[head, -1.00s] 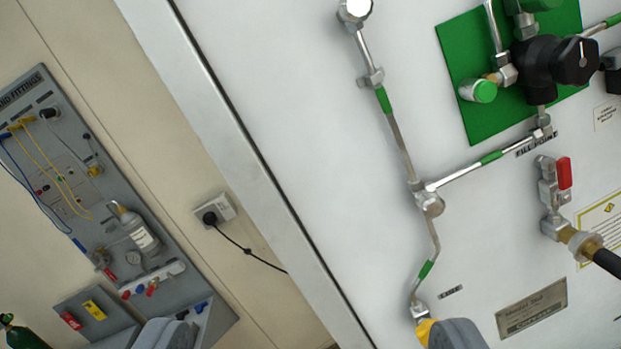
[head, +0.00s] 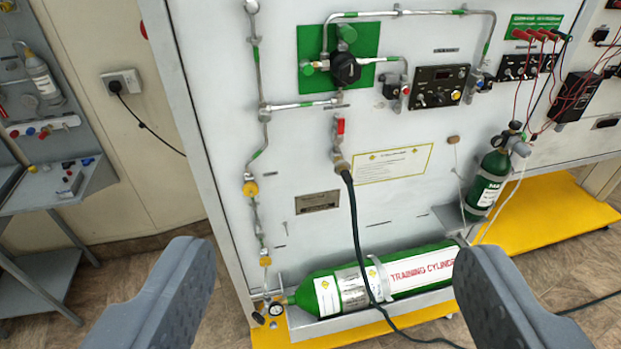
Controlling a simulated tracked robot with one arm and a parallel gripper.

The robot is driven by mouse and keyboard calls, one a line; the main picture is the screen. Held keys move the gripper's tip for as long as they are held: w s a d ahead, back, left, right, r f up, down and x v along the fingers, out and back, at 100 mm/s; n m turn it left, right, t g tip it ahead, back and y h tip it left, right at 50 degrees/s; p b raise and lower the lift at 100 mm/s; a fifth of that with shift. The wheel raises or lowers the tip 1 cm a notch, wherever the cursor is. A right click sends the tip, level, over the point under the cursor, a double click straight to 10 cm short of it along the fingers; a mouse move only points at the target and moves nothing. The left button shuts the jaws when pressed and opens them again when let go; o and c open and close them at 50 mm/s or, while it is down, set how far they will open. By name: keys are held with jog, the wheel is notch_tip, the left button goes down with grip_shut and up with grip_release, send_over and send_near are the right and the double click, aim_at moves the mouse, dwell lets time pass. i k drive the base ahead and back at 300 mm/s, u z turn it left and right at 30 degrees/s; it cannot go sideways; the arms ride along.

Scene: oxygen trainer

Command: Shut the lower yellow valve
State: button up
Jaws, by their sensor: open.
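The lower yellow valve (head: 265,261) is a small yellow handle on the thin metal pipe at the lower left of the white panel, left of the green training cylinder.
The green training cylinder (head: 345,290) lies in a tray at the panel's foot. A black hose (head: 354,225) hangs from the red-handled valve (head: 340,127) across it. A grey bench (head: 50,195) stands at left.

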aim_at(265, 262)
jog(key=z, duration=0.05)
jog(key=k, duration=0.55)
jog(key=z, duration=0.45)
jog(key=i, duration=1)
jog(key=u, duration=0.5)
